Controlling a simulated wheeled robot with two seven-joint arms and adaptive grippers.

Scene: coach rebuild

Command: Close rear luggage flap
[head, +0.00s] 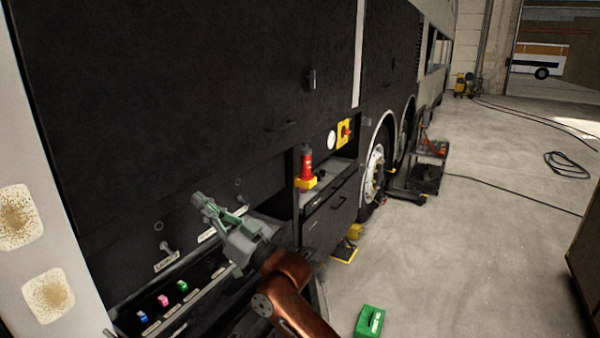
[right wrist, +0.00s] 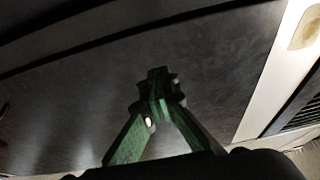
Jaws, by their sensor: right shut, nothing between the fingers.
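Large black side panels (head: 190,70) of the coach fill the left of the head view; which one is the rear luggage flap I cannot tell for sure. My right gripper (head: 203,204) is shut and empty, its green fingers pointing toward the lower black panel above an open compartment. In the right wrist view its closed fingertips (right wrist: 158,85) stand before a broad dark panel (right wrist: 220,60). Whether they touch it I cannot tell. My left gripper is not in view.
Below my right arm the open compartment holds small coloured fittings (head: 163,300). A red-and-yellow device (head: 306,170) stands on a ledge to the right. A green box (head: 369,321) lies on the floor. A cart (head: 425,175) stands by the wheels. The floor farther right is mostly clear, with cables.

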